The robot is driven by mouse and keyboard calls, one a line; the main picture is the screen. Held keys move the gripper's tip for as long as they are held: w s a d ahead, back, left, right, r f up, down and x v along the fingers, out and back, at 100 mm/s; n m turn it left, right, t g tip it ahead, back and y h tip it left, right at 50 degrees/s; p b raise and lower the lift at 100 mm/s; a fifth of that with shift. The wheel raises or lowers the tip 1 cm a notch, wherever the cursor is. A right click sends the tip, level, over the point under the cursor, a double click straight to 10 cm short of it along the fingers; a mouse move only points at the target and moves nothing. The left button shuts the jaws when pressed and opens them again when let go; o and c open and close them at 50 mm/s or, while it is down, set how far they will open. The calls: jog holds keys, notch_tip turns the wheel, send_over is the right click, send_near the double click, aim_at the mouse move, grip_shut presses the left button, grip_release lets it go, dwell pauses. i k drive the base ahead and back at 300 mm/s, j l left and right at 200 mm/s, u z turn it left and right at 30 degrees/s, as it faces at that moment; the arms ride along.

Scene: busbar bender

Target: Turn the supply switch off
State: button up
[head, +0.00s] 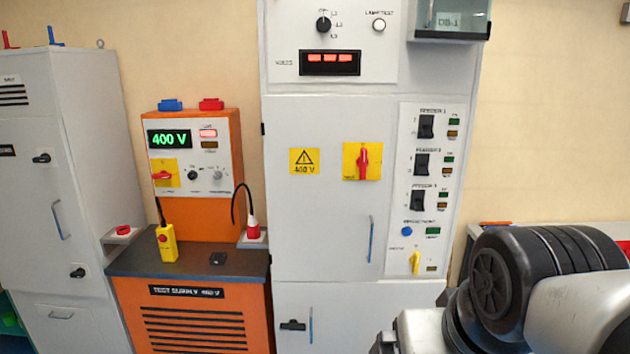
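The orange test supply unit (197,222) stands left of centre, labelled TEST SUPPLY 400 V. Its green display (169,139) reads 400 V and a red lamp (208,133) beside it is lit. Its supply switch (162,176) is a red handle on a yellow plate, lying about horizontal. A second red rotary handle (362,160) on a yellow plate stands upright on the grey cabinet door. My arm fills the lower right corner, well away from the supply unit. My gripper does not show.
Another grey cabinet (45,190) stands far left.

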aim_at(163, 175)
jog(key=i+j+u, duration=0.15)
jog(key=u, duration=0.35)
jog(key=i+j+u, duration=0.15)
jog(key=u, duration=0.35)
jog(key=i+j+u, duration=0.3)
jog(key=i, duration=0.45)
jog(key=i+u, duration=0.3)
jog(key=i, duration=1.3)
